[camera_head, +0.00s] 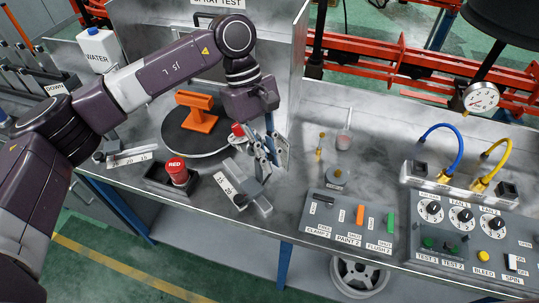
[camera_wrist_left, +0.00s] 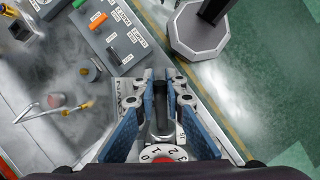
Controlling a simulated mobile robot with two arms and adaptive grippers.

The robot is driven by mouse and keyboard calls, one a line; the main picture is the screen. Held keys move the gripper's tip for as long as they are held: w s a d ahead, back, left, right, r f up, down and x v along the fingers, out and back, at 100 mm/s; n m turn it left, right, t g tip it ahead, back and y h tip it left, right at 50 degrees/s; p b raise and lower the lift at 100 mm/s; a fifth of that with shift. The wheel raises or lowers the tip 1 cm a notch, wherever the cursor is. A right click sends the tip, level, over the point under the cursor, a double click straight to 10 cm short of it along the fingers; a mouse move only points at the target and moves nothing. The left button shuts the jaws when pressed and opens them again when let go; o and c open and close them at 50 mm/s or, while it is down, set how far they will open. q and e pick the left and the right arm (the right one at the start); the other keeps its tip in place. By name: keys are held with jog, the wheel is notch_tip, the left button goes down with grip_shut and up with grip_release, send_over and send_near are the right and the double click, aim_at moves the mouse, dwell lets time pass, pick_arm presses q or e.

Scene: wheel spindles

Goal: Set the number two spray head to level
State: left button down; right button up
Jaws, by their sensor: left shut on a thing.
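My left gripper (camera_head: 264,168) is over a grey bracket (camera_head: 262,206) with a numbered strip, right of the turntable. A red cap (camera_head: 238,130) shows beside the gripper in the head view. The held part looks like a spray head; no number two is readable on it, and the fingers hide much of it. My right gripper is not in view.
An orange part (camera_head: 197,112) stands on the dark turntable (camera_head: 178,137). A red button (camera_head: 177,171) sits in a box in front. A switch panel (camera_head: 347,223) and a dial panel (camera_head: 462,236) lie to the right. A small cup (camera_head: 343,140) stands near the middle.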

pick_arm(q)
jog(key=f+t+y+b, duration=0.1)
jog(key=b, duration=0.3)
jog(key=f+t+y+b, duration=0.1)
jog(key=f+t+b, duration=0.1)
jog(key=b, duration=0.2)
jog(key=f+t+y+b, duration=0.1)
jog(key=b, duration=0.3)
jog(key=shift+s+d+f, duration=0.25)
jog(key=shift+s, duration=0.1)
jog(key=c, duration=2)
grip_release()
jog(key=r, duration=1.2)
jog(key=shift+s+d, duration=0.2)
jog(key=shift+s, duration=0.2)
